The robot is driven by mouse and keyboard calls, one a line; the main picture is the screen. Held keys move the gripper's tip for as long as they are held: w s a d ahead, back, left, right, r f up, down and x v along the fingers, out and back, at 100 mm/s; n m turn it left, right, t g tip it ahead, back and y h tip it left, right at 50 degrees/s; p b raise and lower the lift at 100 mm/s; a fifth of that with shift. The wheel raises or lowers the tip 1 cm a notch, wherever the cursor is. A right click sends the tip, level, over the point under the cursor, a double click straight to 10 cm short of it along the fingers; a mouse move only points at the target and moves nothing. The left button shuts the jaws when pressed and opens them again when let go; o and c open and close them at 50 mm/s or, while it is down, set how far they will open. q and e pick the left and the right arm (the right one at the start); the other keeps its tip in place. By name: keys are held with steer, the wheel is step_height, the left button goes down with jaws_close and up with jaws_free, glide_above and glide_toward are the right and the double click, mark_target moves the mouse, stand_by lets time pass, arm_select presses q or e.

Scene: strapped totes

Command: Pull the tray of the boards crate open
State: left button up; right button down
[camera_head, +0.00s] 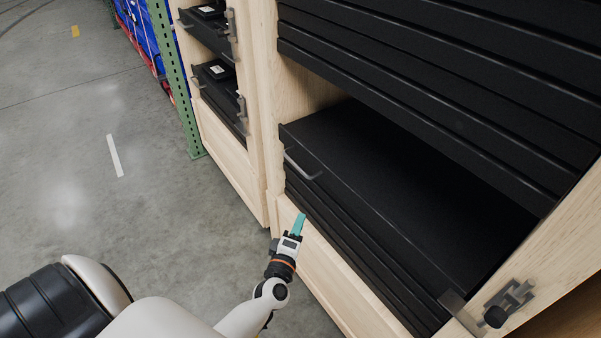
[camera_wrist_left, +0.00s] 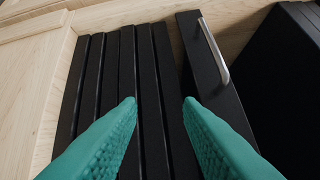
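The boards crate is a pale wooden crate (camera_head: 320,265) with a stack of black trays. One black tray (camera_head: 370,150) has its flat top bare below a dark gap, with a grey bar handle (camera_head: 303,169) at the left end of its front. In the left wrist view the handle (camera_wrist_left: 213,52) stands upper right of the fingers, on the tray's front (camera_wrist_left: 200,70). My left gripper (camera_head: 299,224) is below the handle, in front of the lower trays. Its teal fingers are apart, with nothing between them (camera_wrist_left: 160,110). My right gripper is not in view.
A metal latch with a black knob (camera_head: 508,302) is on the crate's right post. A second wooden crate (camera_head: 225,150) with black trays stands left. Beyond it are a green rack post (camera_head: 175,75) and blue totes (camera_head: 140,30). The grey floor (camera_head: 80,160) at left is clear.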

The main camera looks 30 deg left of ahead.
mark_target(297, 165)
arm_select(q)
steer(key=a+r+n+y, duration=0.3)
steer(key=r+n, duration=0.2)
steer(key=r, duration=0.2)
steer(key=shift+t, duration=0.4)
steer(key=shift+x, duration=6.25)
steer(key=shift+d+r, duration=0.1)
steer(key=shift+c, duration=0.2)
jaws_close()
